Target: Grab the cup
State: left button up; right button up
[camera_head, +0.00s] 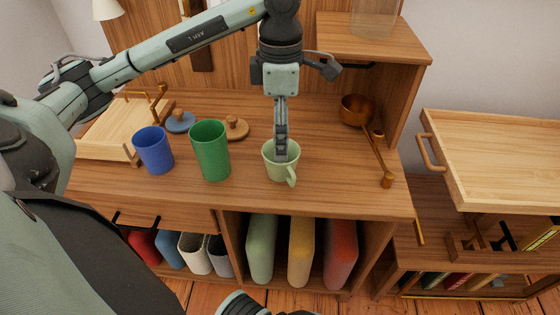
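A pale green cup (282,169) with its handle toward the front stands upright on the wooden cabinet top (330,185). My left gripper (281,152) points straight down over it, with its fingertips at the cup's mouth, apparently inside the rim. The fingers line up in this view, so the gap between them and any contact with the cup are hidden. My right gripper cannot be made out; only a piece of my own body shows at the bottom edge.
A green tumbler (210,151) and a blue tumbler (153,151) stand left of the cup. Wooden-knobbed lids (236,128) lie behind them. A copper pot (357,110) with a long handle lies to the right. A wooden tray (112,132) is at far left.

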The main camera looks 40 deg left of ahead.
aim_at(284, 166)
pick_arm(q)
jog(key=f, duration=0.5)
jog(key=shift+d+f, duration=0.2)
jog(key=shift+d, duration=0.05)
jog(key=shift+c, duration=0.4)
jog(key=c, duration=1.3)
jog(key=shift+r, duration=0.1)
